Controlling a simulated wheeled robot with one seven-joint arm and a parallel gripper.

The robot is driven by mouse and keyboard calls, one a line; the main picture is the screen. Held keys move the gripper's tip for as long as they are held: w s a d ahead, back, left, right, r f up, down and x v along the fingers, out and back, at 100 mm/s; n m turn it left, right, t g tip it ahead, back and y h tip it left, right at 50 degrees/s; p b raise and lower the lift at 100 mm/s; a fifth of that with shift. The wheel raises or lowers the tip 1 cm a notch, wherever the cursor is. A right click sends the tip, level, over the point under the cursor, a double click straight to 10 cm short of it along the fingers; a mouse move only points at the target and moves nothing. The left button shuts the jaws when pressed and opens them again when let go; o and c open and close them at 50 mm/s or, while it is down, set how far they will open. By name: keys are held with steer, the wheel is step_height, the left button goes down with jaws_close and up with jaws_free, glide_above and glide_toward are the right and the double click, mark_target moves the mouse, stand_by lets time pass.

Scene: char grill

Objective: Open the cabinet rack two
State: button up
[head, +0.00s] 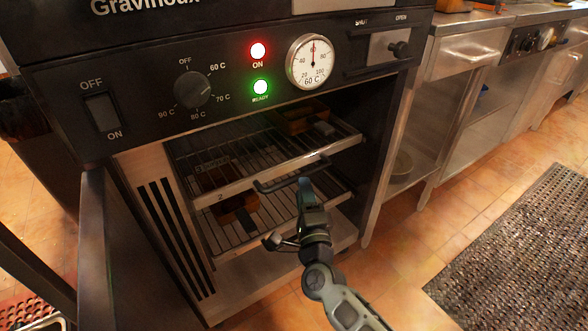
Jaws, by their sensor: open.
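The open cabinet of the black grill (215,120) shows two wire racks. The upper rack (240,183) has a pale front bar that seems marked "2", with a dark bar handle (275,187) on its front. The lower rack (225,240) sits beneath it, partly hidden by my arm. My gripper (306,184) is open, pointing up toward the right part of the upper handle. It overlaps the handle in view; I cannot tell whether they touch. A small hooked grey piece shows left of the gripper; I cannot tell what it belongs to.
The cabinet door (110,245) stands open at the left. Brown containers sit on the upper rack (305,117) and below it (235,208). Steel counters (465,60) line the right. A dark mat (525,250) lies on the tiled floor, with free room beside my arm.

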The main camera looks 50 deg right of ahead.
steer(key=x, duration=0.7)
steer(key=shift+b, duration=0.35)
steer(key=shift+s, duration=0.1)
jaws_close()
